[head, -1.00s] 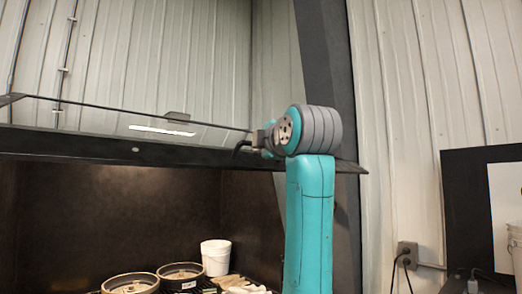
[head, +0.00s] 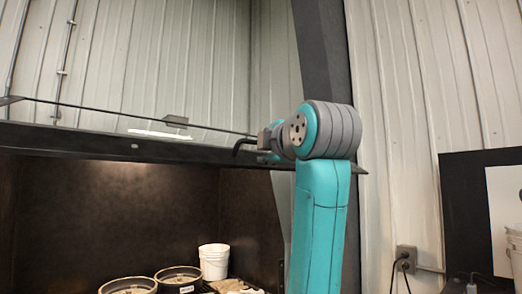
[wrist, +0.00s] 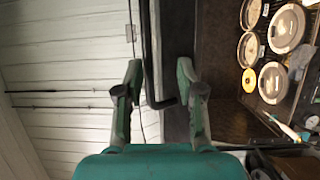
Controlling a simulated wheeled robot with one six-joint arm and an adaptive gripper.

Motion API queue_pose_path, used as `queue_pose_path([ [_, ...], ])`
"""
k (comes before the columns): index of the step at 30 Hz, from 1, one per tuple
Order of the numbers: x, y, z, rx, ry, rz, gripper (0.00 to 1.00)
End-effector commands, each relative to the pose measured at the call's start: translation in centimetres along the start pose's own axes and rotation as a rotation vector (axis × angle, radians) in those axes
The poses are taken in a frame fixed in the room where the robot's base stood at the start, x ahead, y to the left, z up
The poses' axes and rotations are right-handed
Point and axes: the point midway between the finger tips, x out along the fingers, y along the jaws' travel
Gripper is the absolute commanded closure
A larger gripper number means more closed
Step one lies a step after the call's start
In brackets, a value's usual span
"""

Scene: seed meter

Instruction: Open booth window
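The booth window (head: 90,117) shows nearly edge-on in the head view, as a clear pane with a thin dark edge above the booth's black front beam (head: 70,141). A small dark bracket (head: 175,121) sits on its upper edge. My gripper shows in the wrist view (wrist: 159,66) with its two fingers apart. A dark bar with a short bent end (wrist: 165,103) lies between the fingers in that picture; I cannot tell whether they touch it. In the head view my gripper is small and mostly hidden by my wrist, near the beam's right part.
Inside the dark booth are round metal pans (head: 179,279) and a white bucket (head: 213,262). A dark post (head: 325,60) rises behind my arm. A black panel (head: 465,210) and a wall outlet (head: 405,258) are at right.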

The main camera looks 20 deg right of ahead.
Motion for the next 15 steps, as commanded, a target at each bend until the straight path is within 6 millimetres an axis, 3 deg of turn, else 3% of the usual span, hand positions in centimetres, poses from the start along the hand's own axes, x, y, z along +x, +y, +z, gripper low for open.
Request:
queue_pose_path([
  [6,-4.4,0.1,0.0,0.000,0.000,0.005,0.63],
  [15,-7.5,0.1,0.0,0.000,0.000,0.002,0.63],
])
